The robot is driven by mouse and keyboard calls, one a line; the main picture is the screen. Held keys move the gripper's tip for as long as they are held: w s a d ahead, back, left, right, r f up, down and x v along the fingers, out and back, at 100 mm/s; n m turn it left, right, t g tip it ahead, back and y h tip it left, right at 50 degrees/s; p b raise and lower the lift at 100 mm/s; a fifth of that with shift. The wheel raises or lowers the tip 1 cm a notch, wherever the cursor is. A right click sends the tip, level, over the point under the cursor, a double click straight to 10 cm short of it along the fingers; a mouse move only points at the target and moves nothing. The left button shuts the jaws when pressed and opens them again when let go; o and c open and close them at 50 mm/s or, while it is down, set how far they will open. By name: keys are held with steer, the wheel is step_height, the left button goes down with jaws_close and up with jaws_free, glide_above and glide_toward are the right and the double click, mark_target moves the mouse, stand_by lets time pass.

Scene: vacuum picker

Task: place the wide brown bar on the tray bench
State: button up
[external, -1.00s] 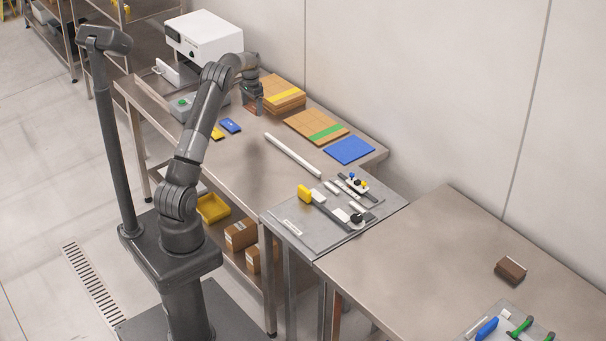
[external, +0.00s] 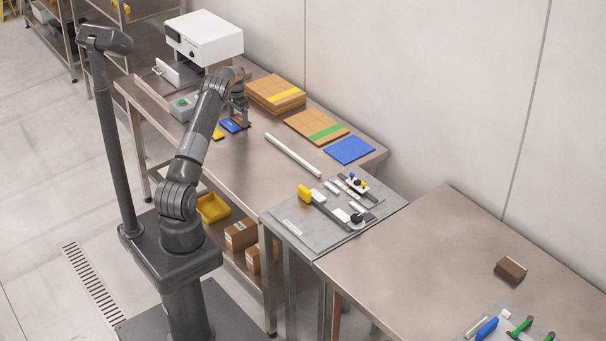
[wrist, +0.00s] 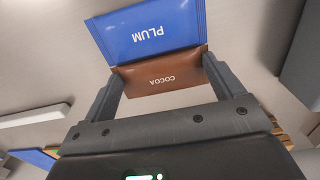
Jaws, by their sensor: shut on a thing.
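My gripper (wrist: 161,72) is shut on the wide brown bar (wrist: 165,78), which is marked COCOA and spans between the fingers in the wrist view. A blue bar (wrist: 145,30) marked PLUM shows just beyond the brown bar; I cannot tell whether they touch. In the external view my gripper (external: 240,121) is over the back bench (external: 225,158), beside the blue bar (external: 229,126). The brown bar is mostly hidden there. A second bench (external: 420,270) stands at the right, with part of a grey tray (external: 482,312); I cannot tell which bench the task names.
A brown block (external: 510,270) lies on the right bench. A white rod (external: 293,155), cardboard stacks (external: 275,93) and a white machine (external: 205,37) are on the back bench. The right bench's middle is clear.

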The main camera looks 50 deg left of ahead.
mark_target(239, 119)
steer(key=shift+f, duration=0.1)
steer(key=o, duration=0.8)
step_height(239, 119, up, 12)
steer(key=shift+r, duration=0.2)
